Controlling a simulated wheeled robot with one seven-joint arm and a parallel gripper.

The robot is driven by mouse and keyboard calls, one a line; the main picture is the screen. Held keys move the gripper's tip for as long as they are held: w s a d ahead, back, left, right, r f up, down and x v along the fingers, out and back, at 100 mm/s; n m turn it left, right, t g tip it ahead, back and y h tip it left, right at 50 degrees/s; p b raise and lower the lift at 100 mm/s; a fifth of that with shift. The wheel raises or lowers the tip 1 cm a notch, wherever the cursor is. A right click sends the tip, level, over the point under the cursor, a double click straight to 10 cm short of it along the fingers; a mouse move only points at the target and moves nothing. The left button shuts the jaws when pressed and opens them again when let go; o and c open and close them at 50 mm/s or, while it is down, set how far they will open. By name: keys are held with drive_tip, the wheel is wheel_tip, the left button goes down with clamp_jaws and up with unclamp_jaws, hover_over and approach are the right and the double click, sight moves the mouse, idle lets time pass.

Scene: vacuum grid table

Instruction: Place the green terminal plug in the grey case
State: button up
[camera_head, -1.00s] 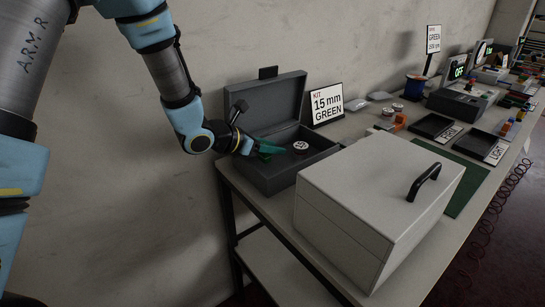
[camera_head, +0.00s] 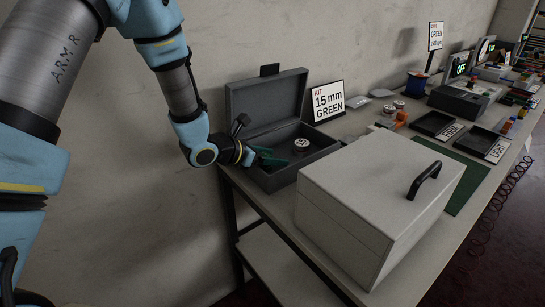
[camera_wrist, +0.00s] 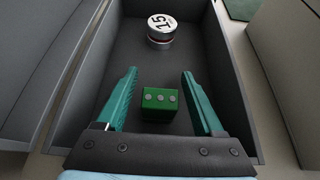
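The grey case (camera_head: 300,173) stands open on the table, with its lid tilted back against the wall side. My gripper (camera_head: 272,158) reaches into the case at its left end. In the wrist view my gripper (camera_wrist: 160,88) is open, with its teal fingers apart. The green terminal plug (camera_wrist: 160,104), a small block with a row of grey round spots, sits between the fingers with a gap on each side. It appears to rest on the case floor. A round tin (camera_head: 301,144) with a number on its top stands farther inside the case; it also shows in the wrist view (camera_wrist: 161,29).
A sign reading "KIT 15 mm GREEN" (camera_head: 328,101) stands behind the case. A large pale box with a black handle (camera_head: 365,200) stands close in front and to the right. Black trays (camera_head: 435,124), a green mat (camera_head: 462,178) and a spool (camera_head: 416,84) lie farther right.

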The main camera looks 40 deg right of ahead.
drive_tip(key=shift+r+p, duration=0.2)
drive_tip(key=shift+p, duration=0.1)
drive_tip(key=b+v, duration=0.2)
drive_tip(key=v, duration=1)
drive_tip(key=shift+f+b, duration=0.1)
drive_tip(key=shift+b, duration=0.3)
drive_tip(key=w+a+m+t+y, duration=0.1)
drive_tip(key=a+m+y, duration=0.5)
drive_tip(key=a, duration=1.3)
drive_tip(key=w+a+m+t+y, duration=0.1)
drive_tip(key=a+m+y, duration=0.5)
drive_tip(key=a+m, duration=0.6)
drive_tip(key=w+a, duration=0.1)
drive_tip(key=a, duration=0.6)
drive_tip(key=shift+w+a+r+m, duration=0.3)
drive_tip(key=shift+w+a+r, duration=0.1)
